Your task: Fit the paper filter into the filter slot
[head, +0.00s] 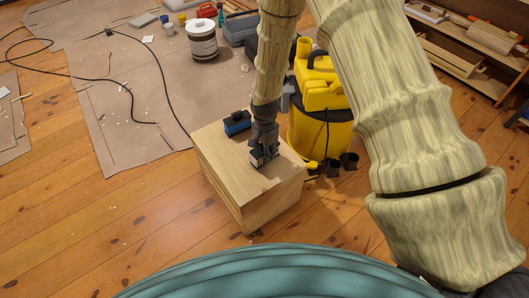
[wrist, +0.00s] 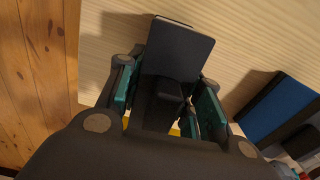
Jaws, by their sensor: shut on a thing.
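My gripper (head: 263,148) points down over the wooden block's top. It is shut on a small flat rectangular piece, which I take to be the paper filter (head: 257,162). In the wrist view the filter (wrist: 183,48) shows a dark grey face between the teal finger pads of my gripper (wrist: 170,88). I cannot tell whether it touches the wood. A blue and black unit (head: 237,123), perhaps the one with the filter slot, lies behind and left of my gripper. In the wrist view this unit (wrist: 283,108) is at the right, apart from the filter. No slot opening is clear.
The pale wooden block (head: 226,177) stands on a plank floor. A yellow vacuum (head: 325,130) with dark hose ends is close on its right. A bucket (head: 202,42) and a cable lie on cardboard behind.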

